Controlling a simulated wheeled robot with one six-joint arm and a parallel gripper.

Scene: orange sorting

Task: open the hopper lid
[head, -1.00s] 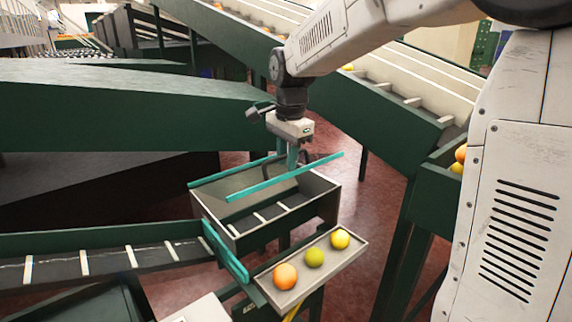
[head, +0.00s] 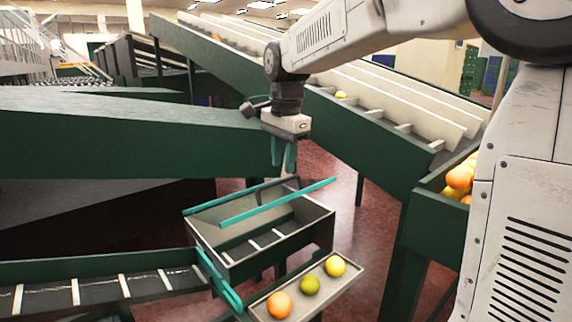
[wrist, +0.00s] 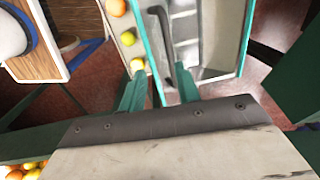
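The hopper is a grey open-topped box (head: 322,232) low in the middle of the head view, with slats visible inside. Two teal rails (head: 278,202) run across its top. A dark handle (head: 292,181) stands at its far side between the rails; it also shows in the wrist view (wrist: 162,38). I cannot make out a separate lid panel. My gripper (head: 284,164) points down above the far side, over the handle and apart from it.
A small tray (head: 352,272) with an orange, a green and a yellow fruit sits at the hopper's near right. A conveyor (head: 90,290) meets the hopper from the left. A large green beam (head: 120,140) is behind at left. A fruit-filled bin (head: 425,205) stands at right.

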